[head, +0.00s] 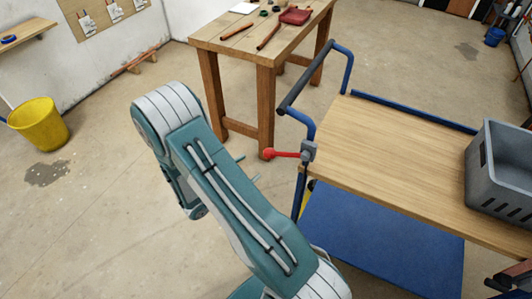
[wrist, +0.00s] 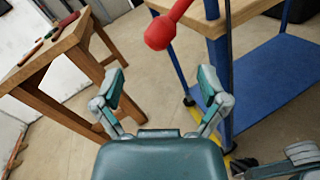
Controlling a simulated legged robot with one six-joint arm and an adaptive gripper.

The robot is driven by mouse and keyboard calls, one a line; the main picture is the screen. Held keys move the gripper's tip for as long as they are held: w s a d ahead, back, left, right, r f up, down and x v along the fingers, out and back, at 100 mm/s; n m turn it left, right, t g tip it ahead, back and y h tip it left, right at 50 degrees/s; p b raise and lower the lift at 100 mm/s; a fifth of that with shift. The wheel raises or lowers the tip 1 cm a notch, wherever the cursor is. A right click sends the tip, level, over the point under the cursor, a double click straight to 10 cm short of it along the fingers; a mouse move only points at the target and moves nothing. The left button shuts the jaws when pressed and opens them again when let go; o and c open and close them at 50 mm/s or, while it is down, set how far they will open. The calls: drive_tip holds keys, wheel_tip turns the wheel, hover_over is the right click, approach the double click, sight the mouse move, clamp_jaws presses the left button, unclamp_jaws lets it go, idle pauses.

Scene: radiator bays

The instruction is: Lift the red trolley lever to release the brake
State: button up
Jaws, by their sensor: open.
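The red trolley lever (head: 283,154) sticks out to the left from a grey bracket (head: 308,151) at the trolley's near left corner, below the dark handle. In the wrist view the lever's round red knob (wrist: 159,33) hangs at the top, above the space between my fingers. The blue trolley (head: 400,145) has a wooden top and a blue lower shelf (wrist: 275,80). My gripper (wrist: 163,78) is open and empty, with its fingers spread and apart from the lever. In the head view my arm hides most of the gripper.
A wooden workbench (head: 240,40) with tools stands behind, close to the trolley handle; it is at left in the wrist view. A grey crate (head: 500,165) sits on the trolley's right side. A yellow bucket (head: 38,123) stands far left. Floor between bucket and bench is mostly open.

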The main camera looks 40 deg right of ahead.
sight(269, 154)
drive_tip(key=d, duration=0.8)
clamp_jaws()
